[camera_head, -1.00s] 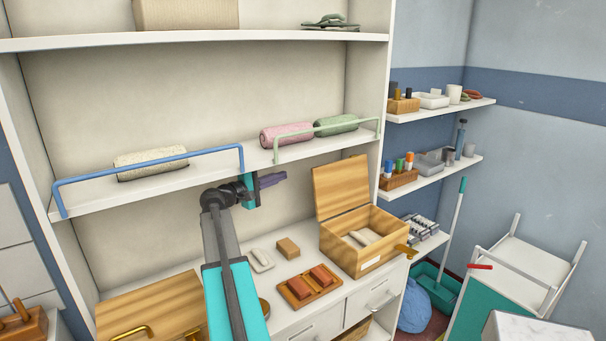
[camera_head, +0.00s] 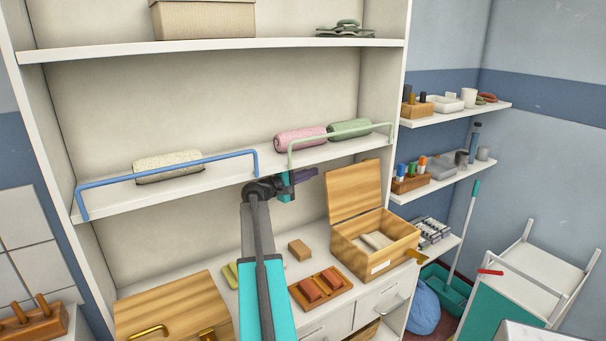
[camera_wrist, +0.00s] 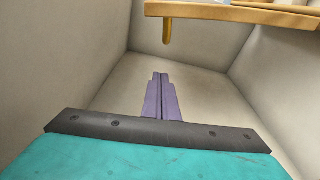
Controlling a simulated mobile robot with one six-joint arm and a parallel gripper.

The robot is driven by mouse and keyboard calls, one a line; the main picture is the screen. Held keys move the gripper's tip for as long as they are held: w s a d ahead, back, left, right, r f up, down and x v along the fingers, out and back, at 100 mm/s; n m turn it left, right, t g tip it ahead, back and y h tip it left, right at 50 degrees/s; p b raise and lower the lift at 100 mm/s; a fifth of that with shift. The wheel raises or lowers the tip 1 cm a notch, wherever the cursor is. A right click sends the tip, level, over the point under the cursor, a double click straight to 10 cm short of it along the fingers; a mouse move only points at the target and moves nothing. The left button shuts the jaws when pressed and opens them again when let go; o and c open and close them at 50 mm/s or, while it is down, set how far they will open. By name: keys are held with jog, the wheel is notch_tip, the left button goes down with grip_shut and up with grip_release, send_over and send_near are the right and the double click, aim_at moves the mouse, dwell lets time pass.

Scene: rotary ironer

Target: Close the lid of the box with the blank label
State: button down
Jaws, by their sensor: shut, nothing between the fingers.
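An open wooden box (camera_head: 345,256) stands on the right of the counter, its lid (camera_head: 353,193) raised and leaning back. A pale label (camera_head: 380,267) is on its front, with no writing I can make out, and a light item (camera_head: 377,240) lies inside. My gripper (camera_head: 308,174) is shut and empty, left of the raised lid and near its top in the head view; they look apart. In the wrist view its purple fingers (camera_wrist: 161,95) are together.
A shelf with a blue rail (camera_head: 170,167) and a green rail (camera_head: 340,142) runs by my gripper. A tray with reddish blocks (camera_head: 320,288) and a brown block (camera_head: 299,249) lie left of the open box. A wood-coloured edge (camera_wrist: 245,15) crosses the wrist view's top.

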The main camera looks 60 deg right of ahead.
jog(key=shift+s+a+r+p, duration=0.15)
jog(key=shift+s+a+p, duration=0.35)
jog(key=shift+s, duration=0.35)
jog(key=shift+s+a+r+p, duration=0.1)
jog(key=shift+s+a+p, duration=0.4)
jog(key=shift+s, duration=0.3)
jog(key=shift+s+a+b, duration=0.1)
jog(key=shift+s+b, duration=0.05)
jog(key=shift+b, duration=0.25)
